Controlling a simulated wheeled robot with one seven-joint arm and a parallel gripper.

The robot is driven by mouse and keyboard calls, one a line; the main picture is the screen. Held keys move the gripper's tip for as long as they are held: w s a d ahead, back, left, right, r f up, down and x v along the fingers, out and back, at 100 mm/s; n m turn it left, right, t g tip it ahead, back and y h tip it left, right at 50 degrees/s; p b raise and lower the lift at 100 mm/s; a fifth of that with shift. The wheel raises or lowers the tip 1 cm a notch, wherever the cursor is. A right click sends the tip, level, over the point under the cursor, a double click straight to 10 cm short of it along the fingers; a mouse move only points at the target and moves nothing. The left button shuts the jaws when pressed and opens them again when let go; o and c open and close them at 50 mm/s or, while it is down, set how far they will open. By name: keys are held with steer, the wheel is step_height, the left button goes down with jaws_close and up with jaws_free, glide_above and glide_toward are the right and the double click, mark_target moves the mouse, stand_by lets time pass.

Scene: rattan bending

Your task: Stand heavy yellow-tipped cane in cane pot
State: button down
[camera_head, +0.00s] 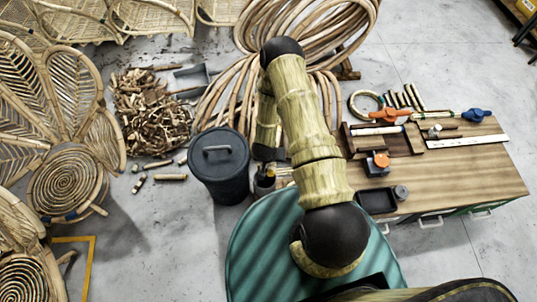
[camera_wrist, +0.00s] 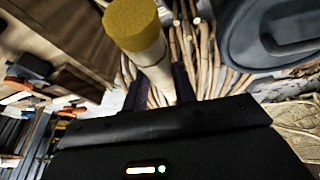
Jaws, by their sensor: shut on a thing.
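The cane shows in the wrist view as a thick pale rod (camera_wrist: 155,68) with a yellow tip (camera_wrist: 135,22) toward the camera. My gripper (camera_wrist: 158,88) is shut on it, one dark finger at each side. The cane's far end is hidden behind the gripper body. In the head view a small yellow spot (camera_head: 270,172) among dark parts, between the lidded bin and the workbench, seems to be the same tip; my arm covers much of this spot. I cannot pick out the cane pot for certain in either view.
A dark lidded bin (camera_head: 219,168) stands left of my gripper; its lid (camera_wrist: 285,30) shows close in the wrist view. The workbench (camera_head: 465,170) with trays and tools is right. Rattan coils (camera_head: 300,30), a scrap pile (camera_head: 150,110) and woven chairs (camera_head: 68,180) stand around.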

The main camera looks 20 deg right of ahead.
step_height(320, 180, down, 3)
steer(key=m+g+b, duration=0.1)
steer(key=m+g, duration=0.1)
steer(key=shift+r+m+b, duration=0.15)
steer(key=shift+m+b, duration=0.15)
steer(key=shift+b, duration=0.1)
steer(key=f+m+g+y+b, duration=0.1)
steer(key=m+g+y+b, duration=0.1)
steer(key=m, duration=0.1)
steer(key=shift+s+a+f, duration=0.1)
steer(key=shift+s+f, duration=0.05)
steer(key=shift+f, duration=0.2)
steer(key=w+m+t+y+b, duration=0.1)
steer(key=m+y+b, duration=0.2)
steer(key=w+r+m+y+b, duration=0.1)
steer(key=w+m+y+b, duration=0.1)
steer(key=m+y+b, duration=0.1)
steer(key=w+r+m+t+y+b, duration=0.1)
steer(key=m+y+b, duration=0.3)
steer(key=shift+w+a+r+t+y, duration=0.15)
steer(key=shift+w+t+y, duration=0.15)
steer(key=shift+y, duration=0.1)
step_height(320, 180, down, 17)
steer(key=b, duration=1.1)
steer(key=shift+f+b, duration=0.2)
steer(key=shift+b, duration=0.2)
